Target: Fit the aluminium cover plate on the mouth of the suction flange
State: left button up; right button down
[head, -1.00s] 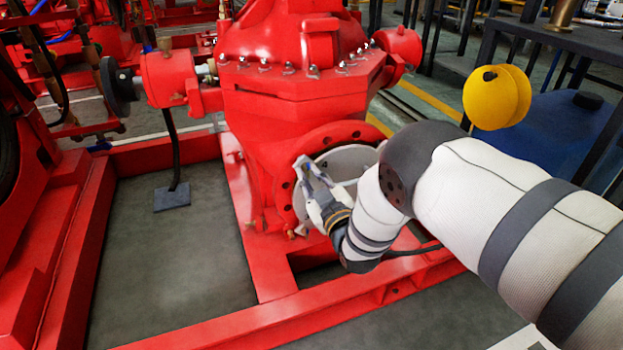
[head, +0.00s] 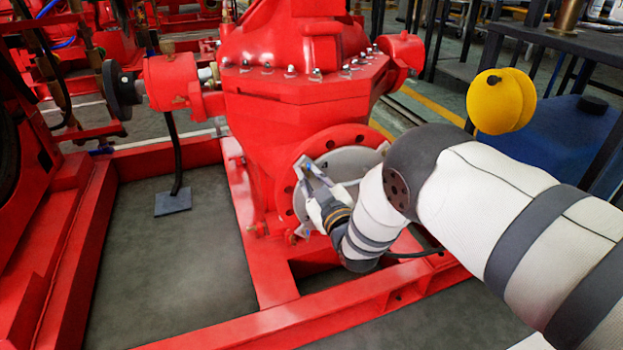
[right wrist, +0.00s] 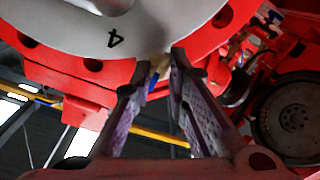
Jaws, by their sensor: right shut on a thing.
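The aluminium cover plate (head: 345,162) is a pale grey disc in front of the red suction flange (head: 338,136) on the pump's right side. The flange's bolt holes show around it. In the right wrist view the plate (right wrist: 75,28) bears a "4" and overlaps the flange (right wrist: 232,22). My right gripper (head: 304,172) is at the plate's left edge and is shut on it; the fingertips (right wrist: 158,62) meet around a small piece at the rim. My forearm hides the plate's lower right. I cannot tell whether plate and flange touch. My left gripper is not in view.
The red pump casing (head: 300,95) rises above the flange. A red base frame (head: 290,318) runs below and in front. A yellow round object (head: 498,100) and a blue tank (head: 570,135) stand to the right. Grey floor (head: 175,270) is open at left.

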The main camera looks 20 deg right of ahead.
jog(key=shift+w+r, duration=0.25)
jog(key=shift+r, duration=0.2)
jog(key=c, duration=1.5)
grip_release()
jog(key=shift+o, duration=1.3)
jog(key=shift+s+f, duration=0.25)
jog(key=shift+f, duration=0.35)
jog(key=shift+o, duration=1.3)
jog(key=shift+r, duration=0.15)
